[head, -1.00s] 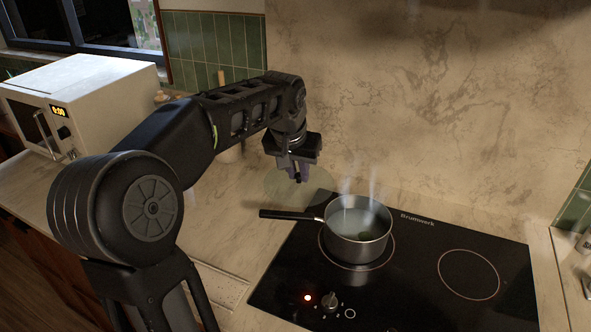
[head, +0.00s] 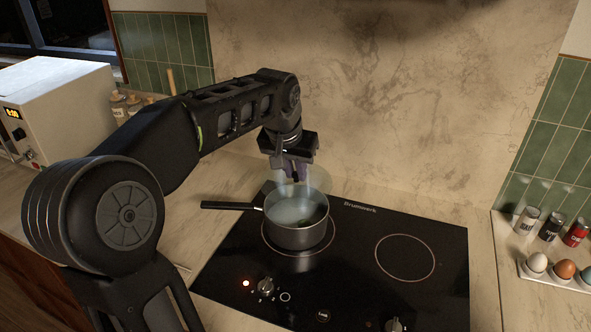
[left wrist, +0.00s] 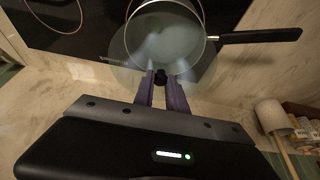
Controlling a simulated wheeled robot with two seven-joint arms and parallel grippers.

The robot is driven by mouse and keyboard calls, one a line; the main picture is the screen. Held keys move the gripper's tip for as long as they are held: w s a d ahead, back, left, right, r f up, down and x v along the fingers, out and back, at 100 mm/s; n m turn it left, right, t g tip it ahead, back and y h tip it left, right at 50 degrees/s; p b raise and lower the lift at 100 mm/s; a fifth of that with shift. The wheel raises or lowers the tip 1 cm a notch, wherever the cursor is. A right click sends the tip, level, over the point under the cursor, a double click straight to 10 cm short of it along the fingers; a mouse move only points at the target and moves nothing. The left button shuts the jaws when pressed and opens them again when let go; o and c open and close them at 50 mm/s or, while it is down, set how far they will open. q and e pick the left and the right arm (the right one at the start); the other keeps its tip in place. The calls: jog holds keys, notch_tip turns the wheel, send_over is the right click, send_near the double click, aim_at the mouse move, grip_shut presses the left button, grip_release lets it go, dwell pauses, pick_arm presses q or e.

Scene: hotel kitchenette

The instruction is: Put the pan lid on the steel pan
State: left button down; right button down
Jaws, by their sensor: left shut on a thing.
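The steel pan (head: 298,239) stands on the back-left ring of the black hob, its dark handle pointing left. It holds steaming liquid with something greenish in it. The pan lid (head: 319,180) is a clear glass disc, faint against the wall, held above the pan's back edge, apart from the rim. My left gripper (head: 293,177) is shut on its dark knob. In the left wrist view, the glass lid (left wrist: 124,76) overlaps the pan, whose handle (left wrist: 260,36) points right. The lid sits off-centre, towards the gripper. My right gripper is in neither view.
The hob (head: 350,290) has a lit red light and knobs at its front. A free ring (head: 405,258) lies to the right. A wall rises behind.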

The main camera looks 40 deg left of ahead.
aim_at(294, 185)
pick_arm(q)
jog(key=shift+f+b, duration=2.2)
jog(key=shift+f, duration=0.65)
jog(key=shift+f+b, duration=0.45)
dwell(0.6)
jog(key=c, duration=0.8)
grip_release()
jog(key=shift+r+p, duration=2.7)
jog(key=shift+r, duration=0.85)
